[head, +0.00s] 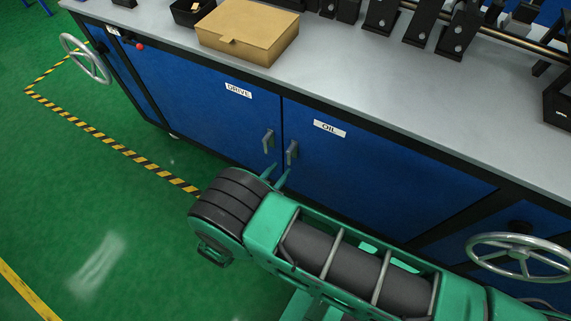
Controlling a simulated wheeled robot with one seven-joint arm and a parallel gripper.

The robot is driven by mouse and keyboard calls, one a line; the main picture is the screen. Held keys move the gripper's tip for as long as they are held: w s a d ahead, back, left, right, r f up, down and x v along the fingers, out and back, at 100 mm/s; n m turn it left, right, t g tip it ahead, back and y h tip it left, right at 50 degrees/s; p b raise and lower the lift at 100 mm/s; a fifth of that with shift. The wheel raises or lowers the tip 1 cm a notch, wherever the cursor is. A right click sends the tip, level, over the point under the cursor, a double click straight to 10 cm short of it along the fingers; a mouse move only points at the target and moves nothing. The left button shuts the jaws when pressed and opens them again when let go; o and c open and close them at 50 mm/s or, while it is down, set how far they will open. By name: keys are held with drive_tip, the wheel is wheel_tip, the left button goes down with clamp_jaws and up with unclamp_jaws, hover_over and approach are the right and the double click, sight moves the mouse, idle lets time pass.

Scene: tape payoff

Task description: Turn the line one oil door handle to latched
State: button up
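The oil door (385,165) is a blue cabinet panel with a white OIL label (329,128). Its grey handle (292,152) stands roughly upright near the door's left edge. The drive door (215,110) is to its left, with a similar grey handle (268,139) near the shared seam. My gripper (279,175) is in front of the cabinet, with two thin green fingers just below the two handles. The fingers look apart, with a gap between them. I cannot tell whether either finger touches a handle. My wrist hides the lower part of the doors.
The grey bench top (370,70) carries a cardboard box (247,32) and black roller stands (455,35). A handwheel (85,58) is at the left end, another (520,256) at lower right. Green floor (130,210) with striped tape is open at left.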

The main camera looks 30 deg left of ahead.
drive_tip(key=shift+v, duration=2.25)
